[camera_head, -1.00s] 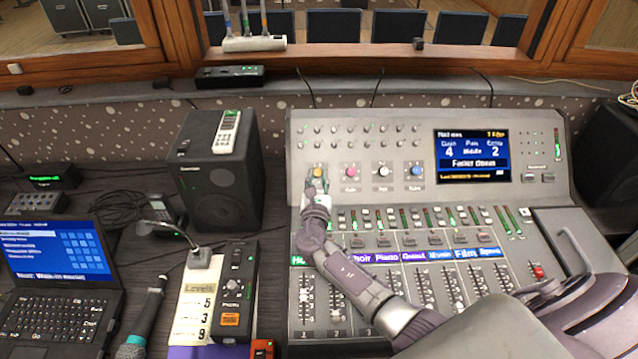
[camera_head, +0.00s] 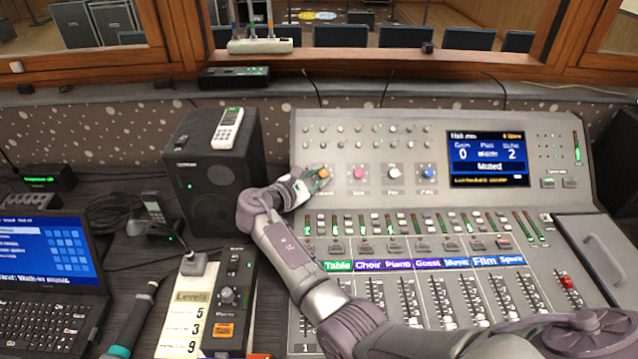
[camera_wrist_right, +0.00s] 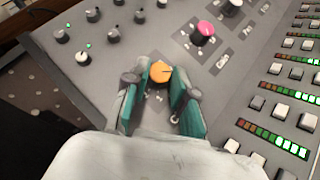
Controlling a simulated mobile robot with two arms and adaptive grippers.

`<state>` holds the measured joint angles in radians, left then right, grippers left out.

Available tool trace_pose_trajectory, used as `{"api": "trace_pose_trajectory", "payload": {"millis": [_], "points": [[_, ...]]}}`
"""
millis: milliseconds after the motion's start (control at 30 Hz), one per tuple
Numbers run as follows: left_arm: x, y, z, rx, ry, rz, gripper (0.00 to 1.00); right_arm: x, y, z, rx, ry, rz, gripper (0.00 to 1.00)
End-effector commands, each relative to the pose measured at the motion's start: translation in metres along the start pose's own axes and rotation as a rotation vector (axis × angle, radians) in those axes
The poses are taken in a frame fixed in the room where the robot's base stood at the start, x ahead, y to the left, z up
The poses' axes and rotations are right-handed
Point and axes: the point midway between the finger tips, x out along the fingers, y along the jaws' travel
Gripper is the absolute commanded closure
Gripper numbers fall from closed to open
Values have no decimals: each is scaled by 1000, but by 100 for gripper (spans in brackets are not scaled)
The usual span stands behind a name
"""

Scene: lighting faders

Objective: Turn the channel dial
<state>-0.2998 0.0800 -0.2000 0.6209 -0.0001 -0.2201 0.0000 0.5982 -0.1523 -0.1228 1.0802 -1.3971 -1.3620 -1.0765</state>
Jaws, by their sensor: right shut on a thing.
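The orange dial (camera_head: 323,173) is the leftmost in a row of coloured dials on the mixing console (camera_head: 420,120). My right gripper (camera_head: 314,182) comes at it from the lower left and is shut on it. In the right wrist view the orange dial (camera_wrist_right: 159,71) sits between the two teal-padded fingers of the right gripper (camera_wrist_right: 161,80), with a dark pointer mark on its face. The console's screen (camera_head: 488,159) reads "Gain 0", a 2 at right, and "Muted". My left gripper is not in view.
Pink (camera_head: 359,173), white (camera_head: 394,173) and blue (camera_head: 428,173) dials stand to the right. Small knobs lie above; buttons and faders (camera_head: 415,300) lie below. A black speaker (camera_head: 214,165) stands left of the console. A laptop (camera_head: 45,275) and microphones are farther left.

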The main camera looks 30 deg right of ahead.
Motion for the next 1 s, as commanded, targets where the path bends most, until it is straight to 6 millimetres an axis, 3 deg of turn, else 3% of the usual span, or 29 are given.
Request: {"api": "trace_pose_trajectory", "payload": {"millis": [233, 833, 867, 1000], "points": [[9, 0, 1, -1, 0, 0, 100, 0, 0, -2, 62, -5, -77, 100], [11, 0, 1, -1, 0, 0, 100, 1, 1, -1, 85, -7, -104, 100], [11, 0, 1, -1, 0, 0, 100, 1, 1, 0, 85, -7, -104, 69], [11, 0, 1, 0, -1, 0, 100, 1, 1, 0, 84, -8, -103, 49]]}}
